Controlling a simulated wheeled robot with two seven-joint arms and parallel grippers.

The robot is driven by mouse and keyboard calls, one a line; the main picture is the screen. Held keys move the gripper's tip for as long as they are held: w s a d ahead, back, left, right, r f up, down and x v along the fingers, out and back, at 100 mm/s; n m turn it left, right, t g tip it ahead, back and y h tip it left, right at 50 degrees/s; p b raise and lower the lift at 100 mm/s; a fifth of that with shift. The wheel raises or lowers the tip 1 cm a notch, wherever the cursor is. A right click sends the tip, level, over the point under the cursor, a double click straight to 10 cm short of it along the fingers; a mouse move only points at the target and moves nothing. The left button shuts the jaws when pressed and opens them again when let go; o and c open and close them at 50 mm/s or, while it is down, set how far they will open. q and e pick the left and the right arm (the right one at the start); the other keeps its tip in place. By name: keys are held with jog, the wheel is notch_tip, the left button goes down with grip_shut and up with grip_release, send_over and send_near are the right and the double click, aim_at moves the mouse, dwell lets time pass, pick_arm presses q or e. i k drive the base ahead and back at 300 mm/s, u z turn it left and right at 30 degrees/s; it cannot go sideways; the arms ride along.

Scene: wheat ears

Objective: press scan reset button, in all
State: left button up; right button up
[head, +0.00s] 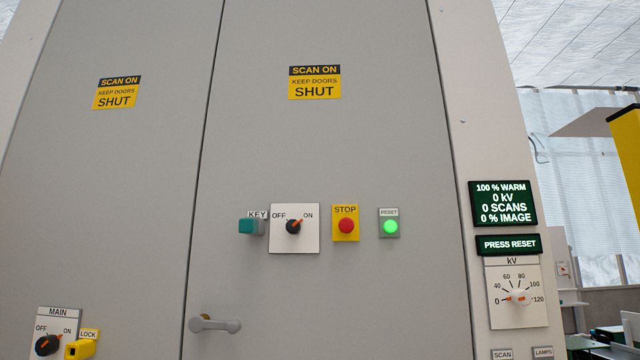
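The reset button (391,227) is a round, lit green button on a small grey plate labelled RESET, on the right door of a tall grey cabinet (330,150). A green display (509,244) on the right post reads PRESS RESET. Above it, another display (503,203) reads 100 % WARM, 0 kV, 0 SCANS, 0 % IMAGE. Neither of my grippers shows in the head view, and nothing covers the button.
Left of the reset button are a red STOP button (346,225), an OFF/ON knob (293,227) turned toward ON and a green key (251,226). A door handle (214,323), MAIN knob (48,344), yellow lock (80,349) and kV dial (517,297) sit lower.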

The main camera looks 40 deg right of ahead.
aim_at(390, 226)
jog(key=z, duration=1.5)
